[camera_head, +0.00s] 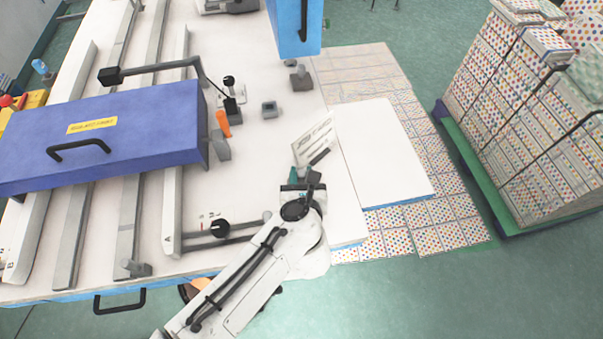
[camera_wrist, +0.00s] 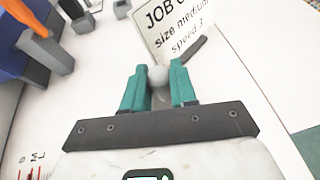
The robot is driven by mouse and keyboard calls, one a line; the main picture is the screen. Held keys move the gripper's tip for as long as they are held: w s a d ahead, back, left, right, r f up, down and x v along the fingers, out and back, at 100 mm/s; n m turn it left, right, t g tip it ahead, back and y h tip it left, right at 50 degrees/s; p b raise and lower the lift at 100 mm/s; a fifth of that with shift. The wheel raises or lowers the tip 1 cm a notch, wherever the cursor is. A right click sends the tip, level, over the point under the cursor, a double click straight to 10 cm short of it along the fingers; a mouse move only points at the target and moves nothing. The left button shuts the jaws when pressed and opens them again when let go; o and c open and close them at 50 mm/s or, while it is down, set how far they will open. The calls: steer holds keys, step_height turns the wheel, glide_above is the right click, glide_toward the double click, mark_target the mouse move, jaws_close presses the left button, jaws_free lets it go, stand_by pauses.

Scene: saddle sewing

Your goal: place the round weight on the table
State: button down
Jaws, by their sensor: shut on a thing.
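My gripper (camera_wrist: 158,85) has green fingers shut on a small, round, grey thing, which I take to be the round weight (camera_wrist: 158,75). Only its rounded top shows between the fingertips in the wrist view; the rest is hidden. In the head view my gripper (camera_head: 305,177) is over the right part of the white table (camera_head: 262,165), just in front of a job card, and the weight cannot be made out there. The bare tabletop also shows in the wrist view (camera_wrist: 235,70). Whether the weight touches the table cannot be told.
The job card (camera_head: 315,138) stands tilted on the table, close beyond my fingers; it reads "size medium, speed 3". A white side panel (camera_head: 385,155) adjoins right.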

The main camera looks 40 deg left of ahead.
steer(key=c, duration=0.8)
jaws_free()
steer(key=shift+f, duration=0.1)
steer(key=b+v, duration=0.1)
steer(key=v, duration=1.1)
steer(key=shift+a, duration=0.1)
